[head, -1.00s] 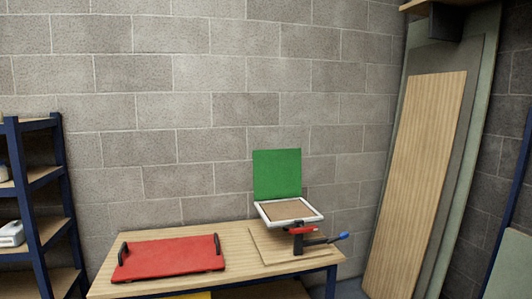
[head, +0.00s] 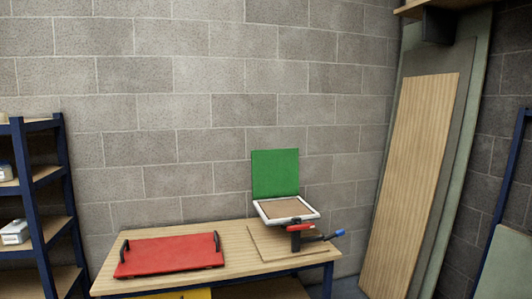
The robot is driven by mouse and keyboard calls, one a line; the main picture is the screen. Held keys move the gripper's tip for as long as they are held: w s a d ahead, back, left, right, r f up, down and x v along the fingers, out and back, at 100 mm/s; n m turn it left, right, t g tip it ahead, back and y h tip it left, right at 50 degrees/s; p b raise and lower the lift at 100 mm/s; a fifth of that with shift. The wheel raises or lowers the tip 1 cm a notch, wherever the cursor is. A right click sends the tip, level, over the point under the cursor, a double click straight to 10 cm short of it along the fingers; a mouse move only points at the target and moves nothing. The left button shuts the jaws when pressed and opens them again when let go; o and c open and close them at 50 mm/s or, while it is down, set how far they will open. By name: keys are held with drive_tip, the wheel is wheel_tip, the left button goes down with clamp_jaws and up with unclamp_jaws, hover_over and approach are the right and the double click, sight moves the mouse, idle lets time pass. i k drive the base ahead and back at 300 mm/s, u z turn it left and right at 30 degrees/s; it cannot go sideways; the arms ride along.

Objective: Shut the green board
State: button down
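The green board (head: 275,173) stands upright at the back edge of a white frame (head: 262,217) with a brown inner panel (head: 287,207). It is raised open like a lid. The white frame rests at the right end of the wooden workbench (head: 190,237), above a thin wooden base board (head: 262,243). My gripper is not in view.
A red tray (head: 170,256) with black handles lies on the bench's left part. A clamp with a red part (head: 300,228) and a blue-tipped handle (head: 339,233) sits at the frame's front. Blue shelving (head: 30,190) stands left; tall panels (head: 408,180) lean at right.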

sight(275, 172)
drive_tip(key=z, duration=0.05)
drive_tip(key=i, duration=1)
drive_tip(key=u, duration=0.05)
